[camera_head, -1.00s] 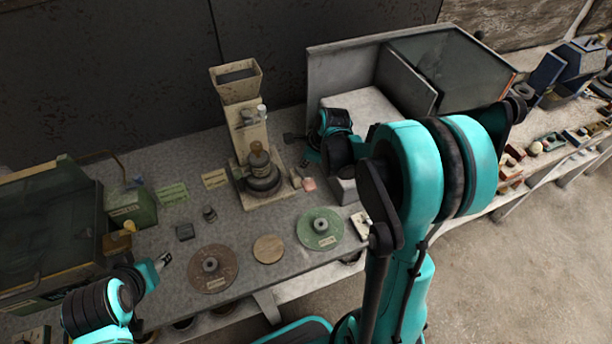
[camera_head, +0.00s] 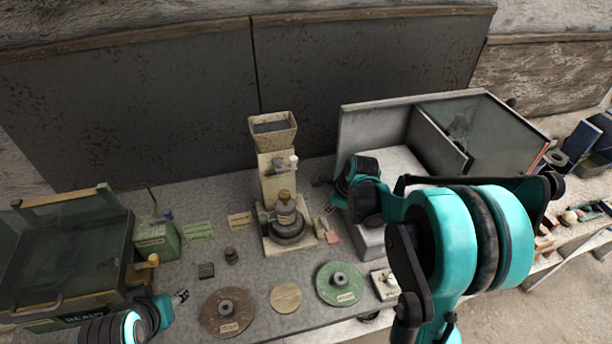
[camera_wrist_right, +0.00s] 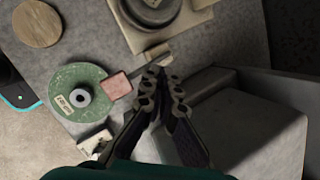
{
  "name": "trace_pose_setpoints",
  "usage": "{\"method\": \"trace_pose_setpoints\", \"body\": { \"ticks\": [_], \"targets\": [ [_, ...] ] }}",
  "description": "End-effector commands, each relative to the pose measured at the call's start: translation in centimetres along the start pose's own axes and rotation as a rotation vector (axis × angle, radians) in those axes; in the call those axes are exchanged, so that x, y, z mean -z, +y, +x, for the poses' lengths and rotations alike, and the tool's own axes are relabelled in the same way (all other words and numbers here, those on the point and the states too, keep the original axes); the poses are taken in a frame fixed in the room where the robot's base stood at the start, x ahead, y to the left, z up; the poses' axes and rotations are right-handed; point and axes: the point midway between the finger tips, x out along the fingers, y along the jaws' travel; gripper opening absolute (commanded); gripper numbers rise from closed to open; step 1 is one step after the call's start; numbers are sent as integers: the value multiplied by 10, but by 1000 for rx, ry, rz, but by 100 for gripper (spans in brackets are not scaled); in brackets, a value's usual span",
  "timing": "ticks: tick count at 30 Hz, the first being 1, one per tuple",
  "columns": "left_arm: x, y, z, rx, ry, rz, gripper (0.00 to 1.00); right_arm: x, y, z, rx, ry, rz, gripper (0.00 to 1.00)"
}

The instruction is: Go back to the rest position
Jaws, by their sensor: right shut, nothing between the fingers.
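My right gripper (camera_head: 322,183) shows small and dark in the head view, between the cream hopper machine (camera_head: 275,180) and the grey open-fronted booth (camera_head: 372,108). In the right wrist view, its fingers (camera_wrist_right: 166,84) are together with nothing between them, above the grey bench beside a pink block (camera_wrist_right: 117,86). My right arm's large teal joint hides part of the bench at right. My left gripper (camera_head: 181,296) points right from the lower left, near the front of the bench. It is too small to tell whether it is open.
A green disc (camera_head: 325,290), a tan disc (camera_head: 286,297) and a brown disc (camera_head: 212,318) lie along the bench front. A glass-lidded box (camera_head: 62,306) and green box (camera_head: 158,239) stand left. A pale block (camera_wrist_right: 240,125) is close beside the right gripper.

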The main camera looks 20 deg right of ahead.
Motion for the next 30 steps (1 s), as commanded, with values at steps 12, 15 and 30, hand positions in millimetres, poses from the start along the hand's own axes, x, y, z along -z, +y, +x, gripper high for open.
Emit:
{"method": "trace_pose_setpoints", "body": {
  "ticks": [12, 15, 30],
  "targets": [
    [-19, 0, 27, 0, 0, 0, 48, -3, 43, -21, 51, 16, -449, 0],
    [-31, 0, 43, 0, 0, 0, 48, -1, 73, -33, 83, 36, -760, 0],
    [-72, 0, 100, 0, 0, 0, 48, 46, 199, -36, 199, 229, -2115, 0]
  ]
}}
